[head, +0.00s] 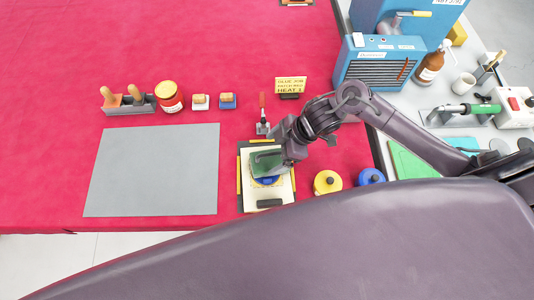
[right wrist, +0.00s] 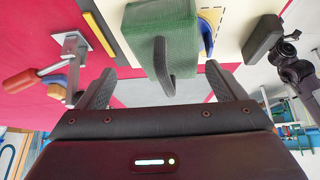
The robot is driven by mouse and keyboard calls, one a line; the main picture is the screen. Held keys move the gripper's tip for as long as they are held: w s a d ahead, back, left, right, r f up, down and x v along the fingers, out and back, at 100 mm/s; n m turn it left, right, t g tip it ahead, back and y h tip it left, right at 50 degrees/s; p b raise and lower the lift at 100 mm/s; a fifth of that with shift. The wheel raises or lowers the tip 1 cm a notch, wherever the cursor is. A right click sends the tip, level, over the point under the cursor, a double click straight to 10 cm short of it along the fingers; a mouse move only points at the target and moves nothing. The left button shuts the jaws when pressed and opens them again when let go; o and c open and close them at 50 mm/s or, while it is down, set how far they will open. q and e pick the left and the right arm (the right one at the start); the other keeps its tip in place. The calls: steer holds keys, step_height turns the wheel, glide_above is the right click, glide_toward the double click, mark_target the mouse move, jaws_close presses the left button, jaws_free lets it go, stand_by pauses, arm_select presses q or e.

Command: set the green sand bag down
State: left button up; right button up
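The green sand bag (head: 264,164) lies over a blue round patch (head: 267,181) on a cream sheet (head: 281,191), partly hidden by my right gripper (head: 279,158) in the head view. In the right wrist view the green sand bag (right wrist: 177,38) shows its dark strap handle (right wrist: 163,66), and the blue patch (right wrist: 206,36) peeks out beside it. My right gripper (right wrist: 160,78) is open, with one finger on each side of the handle and a gap to both. My left gripper is not in view.
A grey sheet (head: 152,170) lies left on the red table. A red-handled tool (head: 262,118) stands just behind the cream sheet and a black block (head: 269,203) lies on its front edge. Yellow (head: 327,183) and blue (head: 370,177) round pots stand to the right.

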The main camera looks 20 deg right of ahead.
steer(key=v, duration=0.7)
steer(key=shift+r, duration=0.1)
